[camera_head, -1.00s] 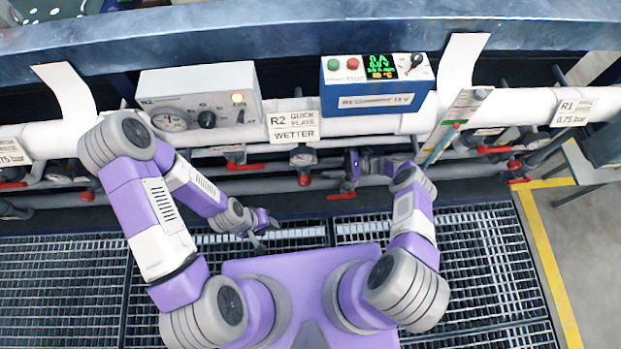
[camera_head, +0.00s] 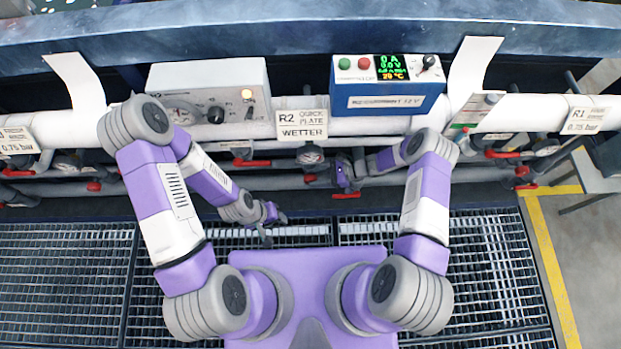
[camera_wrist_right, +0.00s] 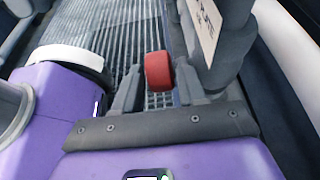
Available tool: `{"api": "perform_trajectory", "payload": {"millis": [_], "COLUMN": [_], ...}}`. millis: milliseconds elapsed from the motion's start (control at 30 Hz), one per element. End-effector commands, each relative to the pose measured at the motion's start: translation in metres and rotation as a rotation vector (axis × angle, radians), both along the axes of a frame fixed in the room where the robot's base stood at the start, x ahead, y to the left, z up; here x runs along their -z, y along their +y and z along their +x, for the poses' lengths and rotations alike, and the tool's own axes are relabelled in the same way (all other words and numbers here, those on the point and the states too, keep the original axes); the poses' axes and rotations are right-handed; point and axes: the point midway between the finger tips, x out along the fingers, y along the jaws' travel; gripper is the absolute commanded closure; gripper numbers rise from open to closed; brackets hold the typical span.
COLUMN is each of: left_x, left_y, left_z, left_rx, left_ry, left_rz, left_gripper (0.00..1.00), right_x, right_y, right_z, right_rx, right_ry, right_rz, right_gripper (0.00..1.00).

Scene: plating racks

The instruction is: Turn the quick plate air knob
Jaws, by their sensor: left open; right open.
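My right gripper (camera_head: 341,172) is open at the pipes below the blue box, beside a small gauge. In the right wrist view a red knob (camera_wrist_right: 158,71) lies between the two open fingers (camera_wrist_right: 157,90), with no clear contact visible. In the head view red valve parts show near this gripper, one below it (camera_head: 346,195) and one to its left (camera_head: 310,179). A label reading "R2 quick plate wetter" (camera_head: 301,124) hangs above. No readable label marks one as the air knob. My left gripper (camera_head: 270,222) is open and empty over the grating.
A white control box (camera_head: 240,82) with a dial and black knob, and a blue box (camera_head: 387,101) with a display, sit above the white pipe (camera_head: 350,125). Grey pipes with several red valves run below it. Grating (camera_head: 70,270) covers the floor. A pale card (camera_wrist_right: 203,22) is close to the right gripper.

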Motion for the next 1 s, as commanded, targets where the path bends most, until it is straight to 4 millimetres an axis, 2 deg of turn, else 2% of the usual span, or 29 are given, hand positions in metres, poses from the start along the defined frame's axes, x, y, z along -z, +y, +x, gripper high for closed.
{"api": "perform_trajectory", "payload": {"millis": [100, 200, 500, 533, 767, 1000], "left_x": [0.005, 0.007, 0.006, 0.006, 0.006, 0.006], "left_y": [0.000, 0.000, 0.000, 0.000, 0.000, 0.000], "left_z": [0.000, 0.000, 0.000, 0.000, 0.000, 0.000], "left_rx": [0.000, 0.000, 0.000, 0.000, 0.000, 0.000], "left_ry": [0.000, 0.000, 0.000, 0.000, 0.000, 0.000], "left_rz": [0.000, 0.000, 0.000, 0.000, 0.000, 0.000], "left_gripper": [0.57, 0.57, 0.57, 0.57, 0.57, 0.57], "right_x": [0.007, 0.009, 0.010, 0.010, 0.010, 0.012], "right_y": [0.015, 0.022, 0.025, 0.025, 0.025, 0.024], "right_z": [0.000, 0.000, 0.001, 0.001, 0.001, 0.001], "right_rx": [-0.001, 0.000, 0.001, 0.001, 0.001, 0.005], "right_ry": [0.000, 0.000, 0.000, 0.000, 0.000, 0.000], "right_rz": [0.002, 0.001, 0.001, 0.001, 0.001, 0.090], "right_gripper": [0.60, 0.60, 0.60, 0.61, 0.96, 0.96]}}
